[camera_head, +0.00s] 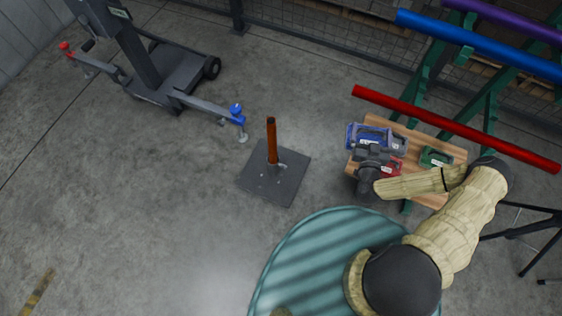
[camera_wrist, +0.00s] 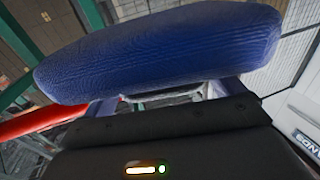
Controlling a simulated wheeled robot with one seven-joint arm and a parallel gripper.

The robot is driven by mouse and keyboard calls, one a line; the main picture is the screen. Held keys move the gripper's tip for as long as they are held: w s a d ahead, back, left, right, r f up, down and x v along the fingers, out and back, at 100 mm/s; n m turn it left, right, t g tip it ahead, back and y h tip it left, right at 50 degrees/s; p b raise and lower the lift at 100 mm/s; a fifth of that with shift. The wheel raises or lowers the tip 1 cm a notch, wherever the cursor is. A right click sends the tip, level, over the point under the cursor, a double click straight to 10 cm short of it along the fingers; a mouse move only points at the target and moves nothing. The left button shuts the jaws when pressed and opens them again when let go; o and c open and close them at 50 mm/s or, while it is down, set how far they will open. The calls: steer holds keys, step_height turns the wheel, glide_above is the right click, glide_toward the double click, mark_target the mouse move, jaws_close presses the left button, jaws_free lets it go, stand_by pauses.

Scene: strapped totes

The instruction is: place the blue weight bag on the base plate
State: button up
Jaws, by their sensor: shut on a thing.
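The blue weight bag (camera_head: 358,134) is at the left end of the wooden bench top in the head view, partly covered by my gripper (camera_head: 380,150). In the wrist view the blue bag (camera_wrist: 165,50) fills the upper middle, its handle between my gripper's fingers (camera_wrist: 175,97). My gripper is shut on it. I cannot tell whether the bag touches the bench or hangs just above it. The dark square base plate (camera_head: 270,188) lies on the floor to the left of the bench, with an upright orange-brown post (camera_head: 271,140) standing on it.
The wooden bench top (camera_head: 418,140) also bears a red bag (camera_head: 391,168) and a green bag (camera_head: 436,157). Red (camera_head: 460,130), blue (camera_head: 480,45) and purple tubes lie on green racks at the right. A wheeled lift (camera_head: 170,78) stands upper left. Floor around the plate is clear.

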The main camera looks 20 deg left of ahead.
steer(key=w+a+f+n+g+y+b, duration=0.1)
steer(key=a+f+b, duration=0.6)
steer(key=f+b, duration=0.7)
steer(key=w+a+f+n+g+y+b, duration=0.1)
steer(key=w+a+f+n+y+b, duration=0.2)
steer(key=a+f+b, duration=0.5)
steer(key=w+a+f+n+g+y+b, duration=0.2)
steer(key=a+f+b, duration=0.6)
steer(key=f+b, duration=1.2)
steer(key=w+f+y, duration=0.2)
steer(key=w+f, duration=0.1)
steer(key=shift+w+a, duration=0.15)
steer(key=shift+w, duration=0.05)
steer(key=shift+f, duration=0.1)
step_height(320, 180, down, 6)
steer(key=b, duration=0.4)
steer(key=shift+f, duration=0.15)
steer(key=shift+f+b, duration=1.6)
steer(key=shift+f, duration=0.25)
steer(key=shift+f+b, duration=0.45)
steer(key=shift+f, duration=0.15)
